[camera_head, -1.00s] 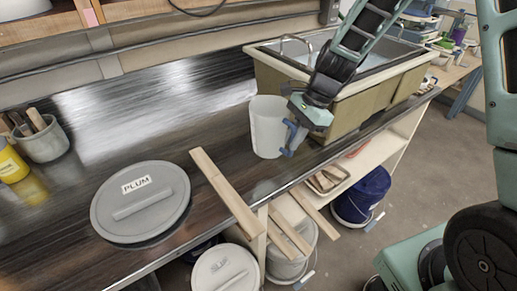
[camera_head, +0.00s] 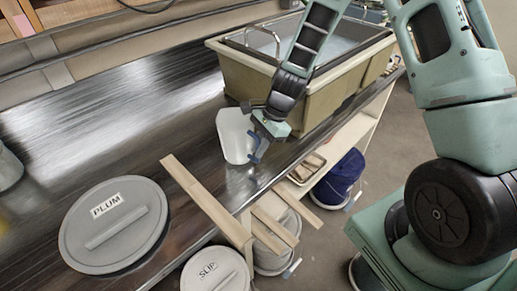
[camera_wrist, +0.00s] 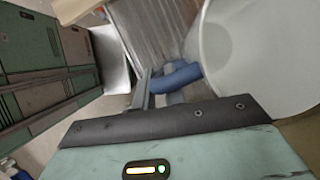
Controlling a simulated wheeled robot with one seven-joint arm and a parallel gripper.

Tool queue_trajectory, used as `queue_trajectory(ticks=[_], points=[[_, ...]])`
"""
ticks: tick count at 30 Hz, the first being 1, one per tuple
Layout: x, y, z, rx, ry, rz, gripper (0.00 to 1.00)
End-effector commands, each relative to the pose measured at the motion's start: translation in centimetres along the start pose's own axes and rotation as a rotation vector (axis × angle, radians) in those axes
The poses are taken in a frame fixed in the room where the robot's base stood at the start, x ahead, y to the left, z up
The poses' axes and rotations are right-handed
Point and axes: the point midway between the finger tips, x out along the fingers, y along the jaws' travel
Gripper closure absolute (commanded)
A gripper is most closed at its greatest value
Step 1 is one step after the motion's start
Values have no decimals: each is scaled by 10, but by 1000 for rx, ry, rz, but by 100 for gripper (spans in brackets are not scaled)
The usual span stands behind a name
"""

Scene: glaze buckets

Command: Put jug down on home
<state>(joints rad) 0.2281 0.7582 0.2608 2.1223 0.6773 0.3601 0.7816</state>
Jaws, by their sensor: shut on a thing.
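The white jug (camera_head: 234,136) is at the counter's front side, left of the sink tub. My gripper (camera_head: 256,140) is shut at the jug's right side and holds it. A blue curved part lies between the gripper and the jug; I cannot tell whether it is a handle or a finger. In the wrist view the jug's pale, round wall (camera_wrist: 265,55) fills the upper right, with the blue part against it. I cannot tell whether the jug's base touches the counter (camera_head: 110,120). No spot marked home can be made out.
A grey lid labelled PLUM (camera_head: 115,225) lies on the counter at the left. Wooden slats (camera_head: 205,200) jut over the front edge between it and the jug. The sink tub (camera_head: 320,95) stands behind right. Below are a SLIP bucket (camera_head: 215,272) and a blue bucket (camera_head: 335,180).

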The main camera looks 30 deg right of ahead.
Motion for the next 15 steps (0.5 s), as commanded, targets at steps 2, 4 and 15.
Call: queue_trajectory(ticks=[2, 4, 15], points=[[8, 0, -3, 1, -2, 2, 100], [14, 0, -5, 0, -2, 1, 100], [18, 0, -8, -2, 0, -1, 100]])
